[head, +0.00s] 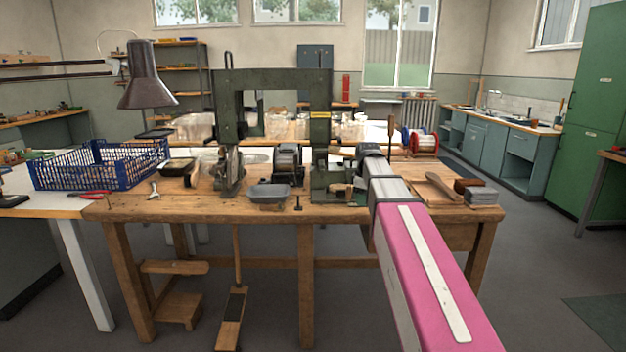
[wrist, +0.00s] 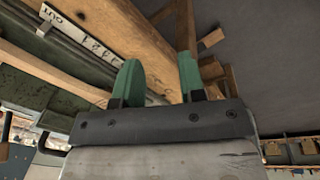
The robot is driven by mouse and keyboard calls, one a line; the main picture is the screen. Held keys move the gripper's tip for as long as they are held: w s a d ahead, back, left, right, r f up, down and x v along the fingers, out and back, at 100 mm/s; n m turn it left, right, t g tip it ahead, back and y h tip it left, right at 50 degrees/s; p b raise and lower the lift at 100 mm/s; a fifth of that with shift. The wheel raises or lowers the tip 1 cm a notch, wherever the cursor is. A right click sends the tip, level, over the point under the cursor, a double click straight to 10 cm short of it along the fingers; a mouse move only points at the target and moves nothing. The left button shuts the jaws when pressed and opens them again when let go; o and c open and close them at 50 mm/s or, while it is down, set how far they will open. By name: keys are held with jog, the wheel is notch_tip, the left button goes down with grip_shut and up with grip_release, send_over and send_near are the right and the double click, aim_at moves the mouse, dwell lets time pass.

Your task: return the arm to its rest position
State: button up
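My arm (head: 425,270), pink and white, reaches from the lower right of the head view over the wooden workbench (head: 140,208). Its far end is close to the right column of the dark green machine (head: 321,120). I cannot make out my gripper's fingers clearly in the head view. In the wrist view my gripper (wrist: 160,78) shows two green fingertips with a clear gap between them. Nothing shows held in the gap. Wooden beams and the grey floor lie behind the fingers, and the view is tilted.
A blue crate (head: 85,172), a desk lamp (head: 146,80) and red-handled pliers (head: 92,194) are at the left. A wooden board (head: 420,184) and a grey box (head: 481,195) lie right of my arm. Floor is open at the right.

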jog(key=s+f+m, duration=0.6)
jog(key=s+f, duration=0.5)
jog(key=f, duration=0.4)
jog(key=s+f+m+g, duration=0.1)
jog(key=s+f+m, duration=0.5)
jog(key=s+f, duration=0.5)
notch_tip(320, 180, down, 4)
jog(key=shift+d+r+g, duration=0.1)
jog(key=shift+d+g, duration=0.2)
jog(key=shift+d, duration=0.15)
